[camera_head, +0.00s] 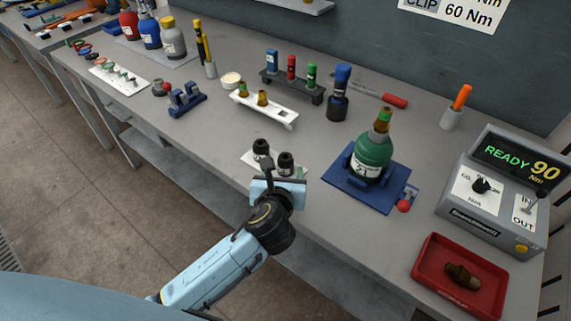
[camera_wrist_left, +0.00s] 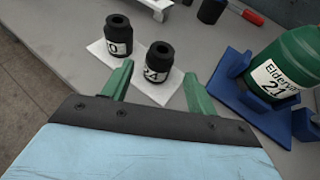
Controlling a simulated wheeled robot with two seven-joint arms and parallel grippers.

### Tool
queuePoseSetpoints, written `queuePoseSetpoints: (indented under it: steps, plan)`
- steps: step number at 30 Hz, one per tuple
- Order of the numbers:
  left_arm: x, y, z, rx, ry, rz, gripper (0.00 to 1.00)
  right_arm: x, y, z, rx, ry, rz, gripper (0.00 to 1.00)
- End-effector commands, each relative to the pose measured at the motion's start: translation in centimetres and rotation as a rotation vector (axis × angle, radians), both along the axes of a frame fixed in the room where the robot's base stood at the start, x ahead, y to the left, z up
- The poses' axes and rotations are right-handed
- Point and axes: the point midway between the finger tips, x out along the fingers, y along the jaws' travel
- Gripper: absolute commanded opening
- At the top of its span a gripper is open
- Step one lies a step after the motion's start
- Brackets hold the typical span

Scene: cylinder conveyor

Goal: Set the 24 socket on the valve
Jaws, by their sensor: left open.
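Two black sockets stand upright on a white mat (camera_head: 262,165). The right one (camera_head: 286,163) has a label that seems to read 24 and shows in the left wrist view (camera_wrist_left: 157,63). The left one (camera_head: 261,150) has a label of which I read only a 0 in the wrist view (camera_wrist_left: 118,36). My left gripper (camera_wrist_left: 157,88) is open and empty, its green fingers just short of the right socket. A green cylinder (camera_head: 373,155) stands in a blue holder (camera_head: 350,187), with a brass valve (camera_head: 384,119) on top. My right gripper is not in view.
A grey torque unit (camera_head: 492,200) reading READY 90 Nm stands at the right, behind a red tray (camera_head: 422,268) holding a brown part. A white rack (camera_head: 280,115), a black rack (camera_head: 270,81) and a dark blue-topped bottle (camera_head: 339,98) stand further back.

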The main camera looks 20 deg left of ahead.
Motion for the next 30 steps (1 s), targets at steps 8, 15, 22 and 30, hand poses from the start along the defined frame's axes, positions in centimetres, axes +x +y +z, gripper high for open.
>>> queuePoseSetpoints:
  steps: [8, 15, 22, 30]
  plan:
    - [2.5, 0.4, -1.1, -0.002, 0.001, 0.001, 0.58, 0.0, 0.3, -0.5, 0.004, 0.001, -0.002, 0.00]
    - [5.4, 1.0, -2.5, -0.004, 0.000, 0.002, 0.58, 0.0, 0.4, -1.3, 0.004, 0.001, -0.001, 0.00]
    - [7.0, 1.4, -3.2, -0.004, 0.001, 0.001, 0.58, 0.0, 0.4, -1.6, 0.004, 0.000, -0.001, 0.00]
    - [7.0, 1.4, -3.2, -0.003, 0.001, 0.000, 0.49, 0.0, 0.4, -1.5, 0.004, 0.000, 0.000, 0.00]
